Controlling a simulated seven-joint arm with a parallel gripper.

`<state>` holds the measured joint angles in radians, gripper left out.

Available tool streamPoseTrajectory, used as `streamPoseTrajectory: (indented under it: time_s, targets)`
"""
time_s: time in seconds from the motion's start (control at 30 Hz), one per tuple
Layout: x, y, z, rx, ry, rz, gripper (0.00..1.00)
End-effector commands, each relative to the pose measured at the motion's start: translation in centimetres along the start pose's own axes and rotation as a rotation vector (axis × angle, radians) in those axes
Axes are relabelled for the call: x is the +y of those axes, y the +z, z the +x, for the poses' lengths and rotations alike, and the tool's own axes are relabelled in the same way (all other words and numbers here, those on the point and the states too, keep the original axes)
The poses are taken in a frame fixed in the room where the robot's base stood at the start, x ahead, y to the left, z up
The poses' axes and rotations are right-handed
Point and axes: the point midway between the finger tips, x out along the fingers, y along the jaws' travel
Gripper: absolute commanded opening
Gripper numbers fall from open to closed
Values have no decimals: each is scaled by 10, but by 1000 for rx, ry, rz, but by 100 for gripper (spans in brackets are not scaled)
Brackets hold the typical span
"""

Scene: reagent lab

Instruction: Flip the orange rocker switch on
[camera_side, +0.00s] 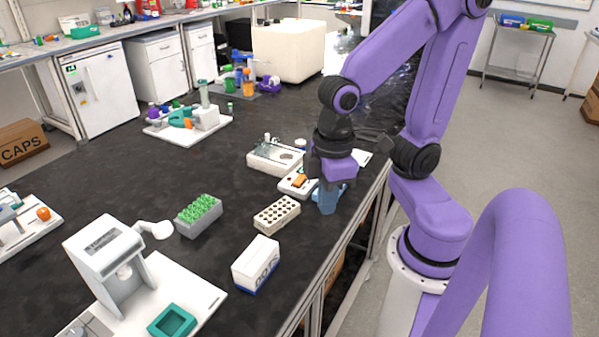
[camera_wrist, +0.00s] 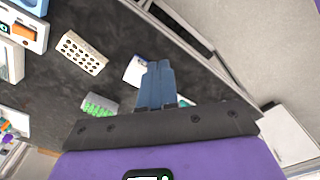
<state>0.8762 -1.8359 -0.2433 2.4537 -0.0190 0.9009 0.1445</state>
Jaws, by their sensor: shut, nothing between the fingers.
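The orange rocker switch (camera_side: 299,180) sits on a small white box (camera_side: 289,189) near the table's right edge in the side view. It also shows in the wrist view (camera_wrist: 23,33), at the upper left corner. Which way the rocker is tilted is too small to tell. My gripper (camera_side: 327,207) points down just right of the box in the side view, with its blue fingers together and empty. The fingers (camera_wrist: 157,70) also show shut in the middle of the wrist view, well to the right of the switch. They do not appear to touch the switch.
A white rack with holes (camera_side: 276,214) stands in front of the switch box, and a white instrument (camera_side: 275,158) stands behind it. A white carton (camera_side: 256,264) and a green-capped tube rack (camera_side: 199,214) lie further forward and left. Bare dark tabletop (camera_side: 110,190) spreads to the left.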

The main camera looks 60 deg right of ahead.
Motion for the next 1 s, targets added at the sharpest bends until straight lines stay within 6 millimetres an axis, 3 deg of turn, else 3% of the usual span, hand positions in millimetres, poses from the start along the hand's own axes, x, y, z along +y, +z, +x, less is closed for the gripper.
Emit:
streamPoseTrajectory:
  time_s: [0.2,0.5,0.77,1.0]
  targets:
    - [45,-27,3,0,30,377,0]
    - [115,-46,9,6,71,881,0]
    - [182,-44,17,12,109,1317,0]
    - [244,-24,26,21,147,1717,0]
